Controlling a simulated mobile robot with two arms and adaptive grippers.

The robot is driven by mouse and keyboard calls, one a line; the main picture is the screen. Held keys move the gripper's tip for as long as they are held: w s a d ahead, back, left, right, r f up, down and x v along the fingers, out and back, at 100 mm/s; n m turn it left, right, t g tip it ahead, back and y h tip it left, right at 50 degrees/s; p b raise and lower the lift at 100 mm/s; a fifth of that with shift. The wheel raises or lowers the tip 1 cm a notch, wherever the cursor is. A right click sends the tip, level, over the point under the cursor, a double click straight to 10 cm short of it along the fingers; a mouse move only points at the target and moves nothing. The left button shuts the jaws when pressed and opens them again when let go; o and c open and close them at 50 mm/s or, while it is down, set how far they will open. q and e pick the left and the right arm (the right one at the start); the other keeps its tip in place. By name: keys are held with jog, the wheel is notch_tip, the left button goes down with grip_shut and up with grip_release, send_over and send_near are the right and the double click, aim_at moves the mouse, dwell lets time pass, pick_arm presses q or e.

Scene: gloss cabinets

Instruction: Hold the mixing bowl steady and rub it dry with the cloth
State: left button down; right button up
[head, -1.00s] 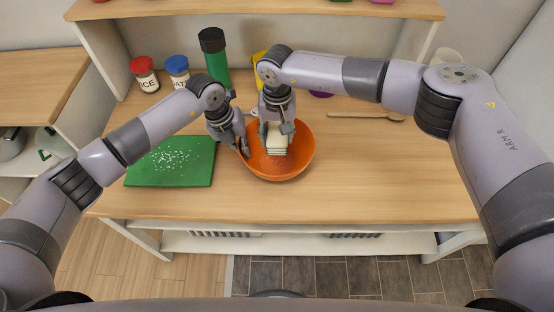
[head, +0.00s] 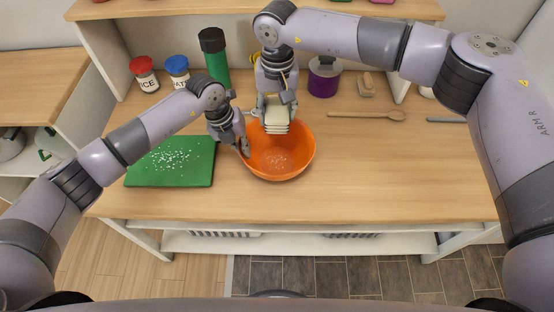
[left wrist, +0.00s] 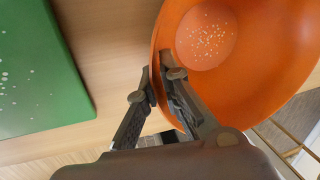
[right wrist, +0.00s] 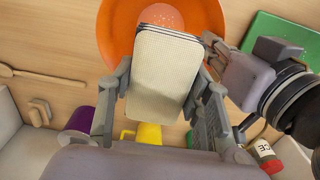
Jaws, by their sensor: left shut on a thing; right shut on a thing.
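The orange mixing bowl (head: 298,160) stands upright on the wooden table, with small pale specks on its inner bottom; the specks also show in the left wrist view. My left gripper (head: 243,148) is shut on the bowl's left rim, one finger inside and one outside, as the left wrist view (left wrist: 157,88) shows. My right gripper (head: 272,108) is shut on a folded cream cloth (head: 276,126), held over the back part of the bowl. The cloth fills the gap between the fingers in the right wrist view (right wrist: 163,75). Whether it touches the bowl is unclear.
A green board (head: 192,172) with white specks lies left of the bowl. Red-lidded (head: 145,80) and blue-lidded (head: 178,72) jars and a green bottle (head: 216,62) stand behind. A wooden spoon (head: 360,115) and purple container (head: 324,80) lie back right. The front right tabletop is clear.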

dwell(0.4)
notch_tip(320, 180, down, 2)
jog(key=shift+s+a+f, duration=0.1)
jog(key=shift+s+f, duration=0.05)
send_over(276, 161)
jog(key=shift+f, duration=2.75)
jog(key=shift+f, duration=4.95)
